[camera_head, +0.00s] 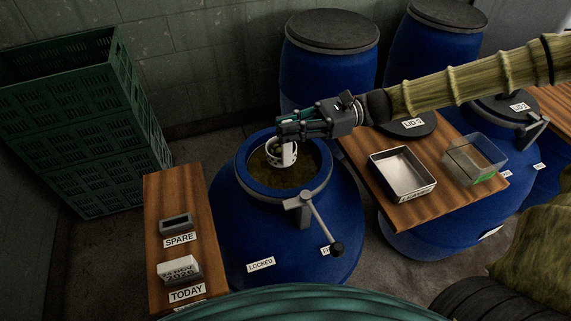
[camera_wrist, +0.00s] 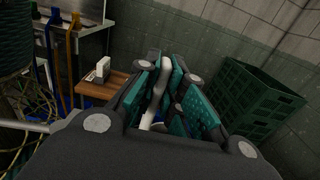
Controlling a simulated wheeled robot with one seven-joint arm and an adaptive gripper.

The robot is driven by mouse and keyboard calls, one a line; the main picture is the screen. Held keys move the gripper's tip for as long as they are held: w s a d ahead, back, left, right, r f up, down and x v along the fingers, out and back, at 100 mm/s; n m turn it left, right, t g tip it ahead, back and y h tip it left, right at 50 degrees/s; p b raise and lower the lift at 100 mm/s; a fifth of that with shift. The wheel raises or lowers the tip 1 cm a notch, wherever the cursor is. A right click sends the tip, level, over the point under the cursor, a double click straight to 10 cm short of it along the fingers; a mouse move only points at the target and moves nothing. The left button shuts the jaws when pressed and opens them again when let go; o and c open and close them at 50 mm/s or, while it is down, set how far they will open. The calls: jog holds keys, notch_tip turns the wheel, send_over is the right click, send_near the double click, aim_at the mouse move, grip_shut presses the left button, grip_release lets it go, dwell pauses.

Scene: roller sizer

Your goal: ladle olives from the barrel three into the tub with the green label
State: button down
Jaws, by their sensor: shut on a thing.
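An open blue barrel (camera_head: 225,215) with dark contents stands in the middle of the head view; its label reads LOCKED. My gripper (camera_head: 287,130) is over its mouth, shut on the pale handle of a ladle (camera_head: 281,156). The handle shows between the teal fingers in the wrist view (camera_wrist: 154,105). The white, perforated cup hangs within the mouth's outline; I cannot tell whether it touches the contents or how full it is. A clear tub (camera_head: 475,155) with a green label stands on the wooden board to the right. Its contents are unclear.
A metal tray (camera_head: 402,172) sits left of the tub, with a lid marked LID 3 (camera_head: 408,127) behind it. A clamp handle (camera_head: 320,222) sticks out at the barrel's front. A side board (camera_head: 190,215) holds SPARE and TODAY items. Green crates (camera_head: 80,120) stand left.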

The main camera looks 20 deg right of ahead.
aim_at(289, 120)
jog(key=shift+r+p, duration=2.05)
jog(key=shift+r, duration=0.3)
jog(key=shift+f, duration=0.1)
